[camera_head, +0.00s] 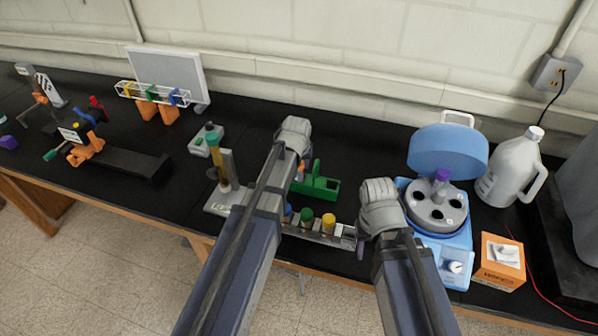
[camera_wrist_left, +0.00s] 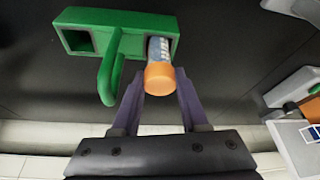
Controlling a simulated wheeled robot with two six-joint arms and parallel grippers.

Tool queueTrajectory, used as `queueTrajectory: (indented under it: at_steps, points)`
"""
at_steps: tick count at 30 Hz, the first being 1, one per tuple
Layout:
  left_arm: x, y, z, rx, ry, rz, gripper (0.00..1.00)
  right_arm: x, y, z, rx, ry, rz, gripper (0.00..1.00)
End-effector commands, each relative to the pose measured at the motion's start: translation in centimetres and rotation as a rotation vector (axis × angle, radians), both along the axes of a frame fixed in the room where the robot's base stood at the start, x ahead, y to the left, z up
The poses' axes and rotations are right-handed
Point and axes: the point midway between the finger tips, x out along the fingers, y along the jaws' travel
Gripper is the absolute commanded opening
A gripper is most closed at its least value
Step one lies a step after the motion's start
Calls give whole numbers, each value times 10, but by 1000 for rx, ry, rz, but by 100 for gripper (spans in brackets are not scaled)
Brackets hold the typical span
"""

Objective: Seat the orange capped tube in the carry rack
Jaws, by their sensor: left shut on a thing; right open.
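The green carry rack (camera_head: 322,187) stands on the black bench behind my left wrist; its handle and square openings show in the left wrist view (camera_wrist_left: 110,38). The orange capped tube (camera_wrist_left: 159,76) is at one rack opening, its blue-and-white body partly inside; how deep it sits I cannot tell. My left gripper (camera_wrist_left: 160,86) is shut on the tube, a purple finger on either side of the cap. In the head view my left arm hides most of this grip. My right gripper (camera_head: 362,247) is open at the right end of a low tube holder, its fingers mostly hidden.
The low holder has blue, green (camera_head: 306,215) and yellow (camera_head: 328,221) caps along the front edge. A blue centrifuge (camera_head: 440,240) with raised lid stands right of my right gripper. A stand with a tube (camera_head: 228,175) is to the left. Bench behind the carry rack is clear.

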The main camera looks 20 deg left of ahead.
Motion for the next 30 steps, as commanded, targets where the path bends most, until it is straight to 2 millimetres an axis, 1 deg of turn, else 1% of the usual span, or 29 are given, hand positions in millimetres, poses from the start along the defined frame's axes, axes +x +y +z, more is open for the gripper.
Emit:
queueTrajectory:
  at_steps: [1, 3, 11, 16, 17, 18, 20, 30]
  points:
    - [0, 0, -13, 0, 0, 0, 0, 0, 0, -13, 0, 0, 0, 50]
    - [0, 0, -19, 0, 0, 0, 0, 0, 0, -19, 0, 0, -1, 50]
    - [0, 0, -17, 0, 0, 0, 0, 0, 0, -17, 0, 0, -1, 50]
    - [0, 0, -22, 0, 0, 0, 0, 0, 0, -22, 0, 0, -1, 50]
    - [0, 0, -21, 0, 0, 0, 46, 0, 0, -21, 0, 0, -1, 50]
    - [0, 0, -20, 0, 0, 0, 50, 0, 0, -20, 0, 0, -1, 50]
    - [0, 0, -20, 0, 0, 0, 56, 0, 0, -20, 0, 0, -1, 50]
    - [0, 0, -18, 0, 0, 0, 56, 0, 0, -18, 0, 0, -1, 50]
